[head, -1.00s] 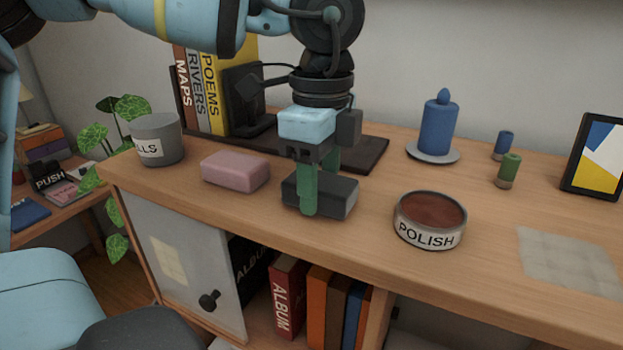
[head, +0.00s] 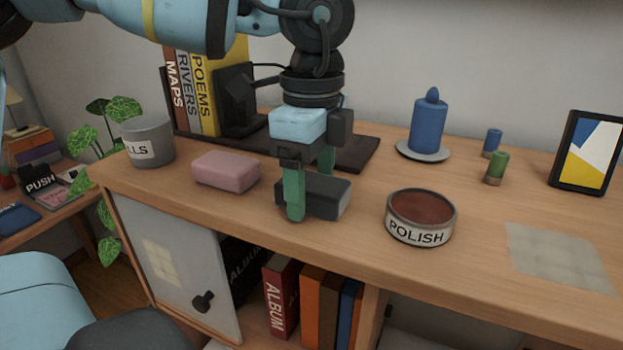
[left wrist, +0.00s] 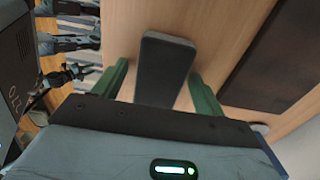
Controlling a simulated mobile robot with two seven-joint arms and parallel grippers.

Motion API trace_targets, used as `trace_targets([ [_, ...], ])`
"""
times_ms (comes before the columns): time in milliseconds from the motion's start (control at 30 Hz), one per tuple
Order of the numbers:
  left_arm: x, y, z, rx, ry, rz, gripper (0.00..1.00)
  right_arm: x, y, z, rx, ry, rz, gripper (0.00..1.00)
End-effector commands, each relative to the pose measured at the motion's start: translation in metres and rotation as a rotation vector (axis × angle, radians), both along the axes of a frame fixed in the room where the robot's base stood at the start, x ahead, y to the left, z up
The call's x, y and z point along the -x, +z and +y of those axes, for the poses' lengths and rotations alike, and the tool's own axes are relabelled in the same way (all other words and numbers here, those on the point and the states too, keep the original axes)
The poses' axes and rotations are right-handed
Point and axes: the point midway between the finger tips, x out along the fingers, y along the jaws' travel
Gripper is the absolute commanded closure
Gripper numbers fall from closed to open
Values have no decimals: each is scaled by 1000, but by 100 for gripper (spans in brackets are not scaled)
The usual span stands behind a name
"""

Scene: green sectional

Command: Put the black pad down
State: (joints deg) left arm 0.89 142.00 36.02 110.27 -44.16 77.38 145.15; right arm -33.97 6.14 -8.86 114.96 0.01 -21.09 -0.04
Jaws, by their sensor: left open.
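The black pad (head: 325,196) is a dark rectangular block lying on the wooden cabinet top (head: 300,237), between the pink block and the polish tin. My left gripper (head: 309,198) points down over it, with green fingers on either side. The near finger hides part of the pad. In the left wrist view the pad (left wrist: 164,70) lies between the two open fingers (left wrist: 160,85), with a gap visible at each side.
A pink block (head: 226,172) is left of the pad and a polish tin (head: 421,217) is right of it. A dark board (head: 355,155) with books (head: 203,95) lies behind. A blue candle (head: 428,125) stands further right. A pale patch (head: 560,257) is bare at the right.

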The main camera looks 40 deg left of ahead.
Motion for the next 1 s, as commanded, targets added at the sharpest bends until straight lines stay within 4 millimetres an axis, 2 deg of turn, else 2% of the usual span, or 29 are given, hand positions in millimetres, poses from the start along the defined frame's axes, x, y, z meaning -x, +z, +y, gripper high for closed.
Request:
trace_targets([
  [167,-1,28,0,-2,2,-7,29,1,-1,0,0,0,2,64],
  [400,-1,77,0,1,2,-5,29,3,-2,0,0,1,5,64],
  [600,-1,107,0,1,0,-4,29,3,-1,0,0,1,5,64],
  [800,0,120,0,0,0,-1,29,2,0,0,0,1,4,64],
  [1000,0,121,0,0,0,-1,29,3,0,0,0,1,4,64],
])
